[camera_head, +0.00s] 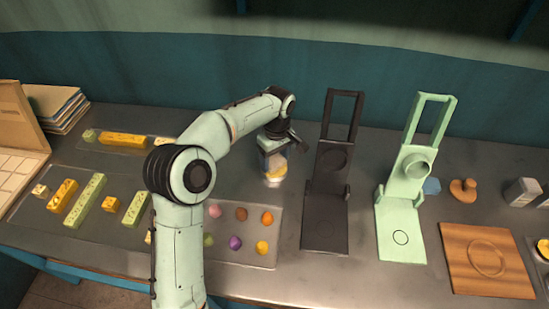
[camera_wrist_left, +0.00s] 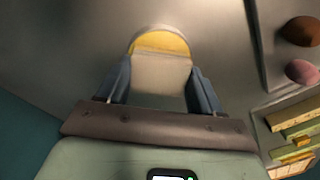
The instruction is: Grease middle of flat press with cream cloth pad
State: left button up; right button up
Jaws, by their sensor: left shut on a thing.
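My left gripper (camera_head: 272,153) points down over a small round dish with yellow content (camera_head: 276,170) behind the middle of the table. In the left wrist view, its fingers are shut on a cream block-like pad (camera_wrist_left: 161,73). The yellow content (camera_wrist_left: 160,43) shows just beyond the pad's end; whether they touch I cannot tell. A black press (camera_head: 325,225) stands open to the right of the gripper, its hinged upper part raised. My right gripper is not in view.
A tray of coloured balls (camera_head: 263,217) lies in front of the gripper, partly behind my arm. Trays of yellow and green bars (camera_head: 85,207) lie to the left. A wooden board (camera_head: 487,283) and a wooden-knobbed stamp (camera_head: 463,190) are at the right. Bare table separates the dish and black press.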

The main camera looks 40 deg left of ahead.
aim_at(274, 160)
pick_arm(q)
jog(key=shift+r+p, duration=1.2)
jog(key=shift+r, duration=0.45)
jog(key=shift+r+p, duration=1.2)
jog(key=shift+r, duration=0.7)
jog(key=shift+f, duration=0.1)
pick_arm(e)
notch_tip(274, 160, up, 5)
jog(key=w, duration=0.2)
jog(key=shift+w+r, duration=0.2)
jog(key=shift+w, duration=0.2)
pick_arm(q)
jog(key=shift+s, duration=0.1)
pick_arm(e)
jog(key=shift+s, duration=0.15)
